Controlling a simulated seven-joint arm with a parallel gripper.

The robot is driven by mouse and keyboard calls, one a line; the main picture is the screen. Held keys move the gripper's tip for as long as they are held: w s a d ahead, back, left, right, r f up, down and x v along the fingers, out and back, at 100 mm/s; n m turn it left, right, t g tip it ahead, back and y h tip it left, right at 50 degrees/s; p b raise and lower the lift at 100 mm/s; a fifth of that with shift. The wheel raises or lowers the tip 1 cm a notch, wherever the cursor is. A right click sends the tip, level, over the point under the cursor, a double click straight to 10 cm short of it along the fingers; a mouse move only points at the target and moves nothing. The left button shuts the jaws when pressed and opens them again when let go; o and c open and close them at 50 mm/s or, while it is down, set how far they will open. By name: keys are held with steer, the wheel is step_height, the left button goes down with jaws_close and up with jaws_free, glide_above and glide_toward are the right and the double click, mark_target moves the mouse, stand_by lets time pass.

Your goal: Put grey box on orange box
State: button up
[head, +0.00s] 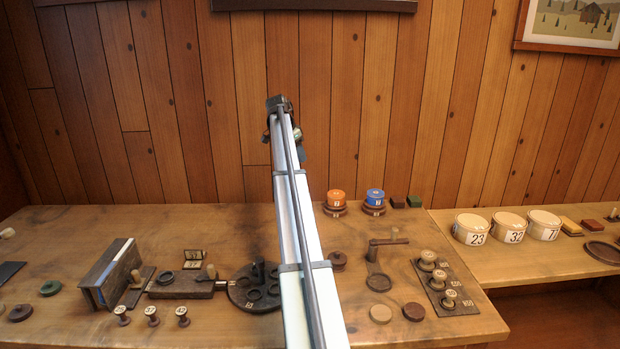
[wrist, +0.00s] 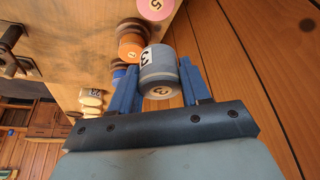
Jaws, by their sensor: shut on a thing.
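The grey box (wrist: 158,65) is a round tub with a black number on a white label. My gripper (wrist: 160,80) is shut on it in the wrist view, with a blue finger on each side. The orange box (head: 336,197) is a small round tub sitting on a brown round stand at the back of the table. In the wrist view the orange box (wrist: 130,47) lies just beyond and left of the grey box, which overlaps it in the picture. I cannot tell whether they touch.
A blue box (head: 375,197) stands on its own stand right of the orange one. A pink box (wrist: 155,8) shows in the wrist view. Pale tubs (head: 512,227) stand on the right. A crank fixture (head: 380,262) stands in front of the orange box.

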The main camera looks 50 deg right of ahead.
steer(key=m, duration=0.1)
glide_above(339, 192)
steer(key=a, duration=0.2)
step_height(339, 192, down, 4)
steer(key=shift+w+d+r+n, duration=0.1)
steer(key=shift+d+r+n, duration=0.1)
steer(key=shift+n, duration=0.3)
steer(key=shift+f, duration=4.95)
steer(key=shift+f, duration=0.1)
steer(key=o, duration=1)
steer(key=v, duration=1.2)
